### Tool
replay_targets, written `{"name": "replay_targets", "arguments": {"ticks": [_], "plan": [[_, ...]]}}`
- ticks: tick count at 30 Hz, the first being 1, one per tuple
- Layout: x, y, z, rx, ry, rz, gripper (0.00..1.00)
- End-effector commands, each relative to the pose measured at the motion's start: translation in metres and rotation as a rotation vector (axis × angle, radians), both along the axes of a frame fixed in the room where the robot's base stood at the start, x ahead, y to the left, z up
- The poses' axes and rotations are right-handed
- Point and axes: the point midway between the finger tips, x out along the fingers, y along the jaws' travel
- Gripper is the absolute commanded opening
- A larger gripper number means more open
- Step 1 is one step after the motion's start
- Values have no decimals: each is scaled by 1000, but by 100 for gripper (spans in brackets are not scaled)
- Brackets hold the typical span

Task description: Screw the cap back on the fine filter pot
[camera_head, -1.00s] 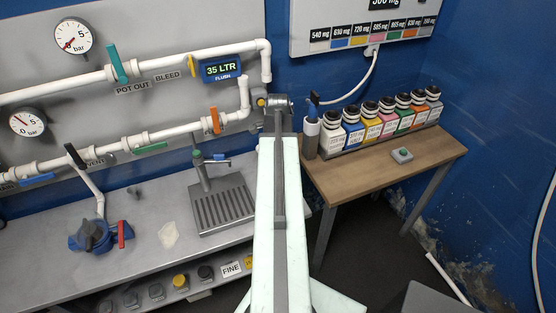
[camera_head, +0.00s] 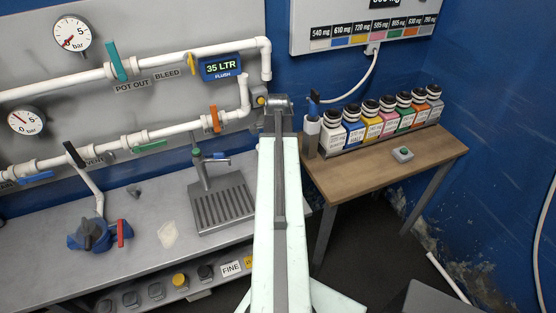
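The FINE label (camera_head: 231,269) is on the low shelf under the bench. Beside it, to its left, are a dark-topped piece (camera_head: 206,272) and a yellow-topped piece (camera_head: 180,281). A blue fitting (camera_head: 76,241) with a dark knob and a red handle (camera_head: 120,233) stands on the bench at the left, below a white pipe. I cannot tell which of these is the fine filter pot or its cap. My arm's pale body runs up the middle of the picture and ends in a grey joint. My gripper is not visible.
A drip tray stand (camera_head: 224,208) sits on the grey bench (camera_head: 150,215), with a pale spill (camera_head: 167,234) to its left. Pipes (camera_head: 130,68) cross the wall panel.

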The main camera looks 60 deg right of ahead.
Motion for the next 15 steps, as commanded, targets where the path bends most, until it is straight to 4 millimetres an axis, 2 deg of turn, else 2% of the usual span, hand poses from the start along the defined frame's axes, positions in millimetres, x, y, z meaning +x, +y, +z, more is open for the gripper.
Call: {"name": "replay_targets", "arguments": {"ticks": [15], "plan": [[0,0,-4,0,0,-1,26]]}}
